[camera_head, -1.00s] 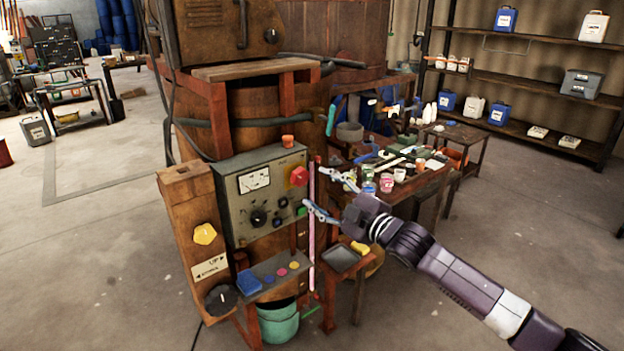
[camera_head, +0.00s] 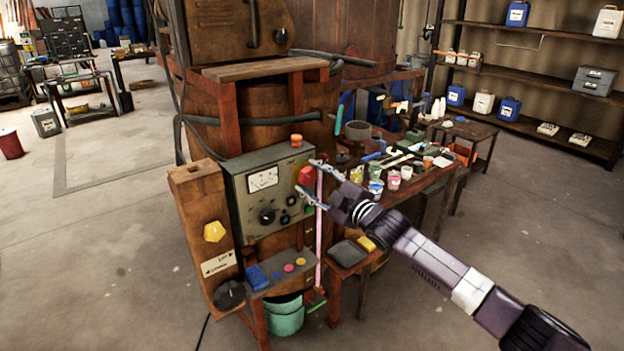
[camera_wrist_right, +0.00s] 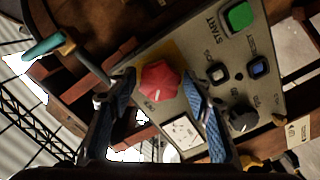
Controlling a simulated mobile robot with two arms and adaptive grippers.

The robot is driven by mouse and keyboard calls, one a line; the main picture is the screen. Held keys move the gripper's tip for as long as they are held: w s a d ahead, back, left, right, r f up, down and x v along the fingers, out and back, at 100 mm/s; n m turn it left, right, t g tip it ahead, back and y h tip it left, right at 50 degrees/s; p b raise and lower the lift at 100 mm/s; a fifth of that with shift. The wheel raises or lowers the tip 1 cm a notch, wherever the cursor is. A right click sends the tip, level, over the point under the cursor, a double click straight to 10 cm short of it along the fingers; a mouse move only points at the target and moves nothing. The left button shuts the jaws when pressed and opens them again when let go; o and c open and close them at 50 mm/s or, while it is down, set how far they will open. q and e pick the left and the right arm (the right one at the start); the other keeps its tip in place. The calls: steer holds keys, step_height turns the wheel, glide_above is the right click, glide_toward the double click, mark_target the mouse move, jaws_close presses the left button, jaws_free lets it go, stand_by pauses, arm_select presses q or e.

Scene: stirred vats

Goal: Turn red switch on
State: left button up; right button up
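The red switch (camera_head: 306,176) is a red faceted knob on the right side of the grey control panel (camera_head: 238,196). In the right wrist view the red switch (camera_wrist_right: 160,81) sits on a yellow plate, between the two blue-padded fingers. My right gripper (camera_head: 307,178) is open, with one finger above and one below the knob in the head view. In the right wrist view my right gripper (camera_wrist_right: 160,92) shows gaps between its fingers and the knob. I cannot tell how far the fingertips are from the panel. My left gripper is not in view.
A green START button (camera_wrist_right: 239,16) and a black dial (camera_wrist_right: 242,119) are on the same panel. A pink rod (camera_head: 319,230) stands upright beside the panel. A worktable (camera_head: 418,182) with paint jars is behind my right arm.

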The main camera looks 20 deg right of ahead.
steer(key=c, duration=0.8)
steer(key=shift+c, duration=0.2)
steer(key=shift+m, duration=0.4)
steer(key=shift+m+p, duration=0.4)
steer(key=shift+m, duration=0.7)
steer(key=m, duration=0.3)
steer(key=shift+m, duration=0.3)
steer(key=m, duration=0.5)
steer(key=shift+f, duration=0.1)
steer(key=m, duration=0.6)
steer(key=shift+a+b, duration=0.1)
steer(key=shift+b, duration=0.2)
steer(key=shift+m, duration=0.3)
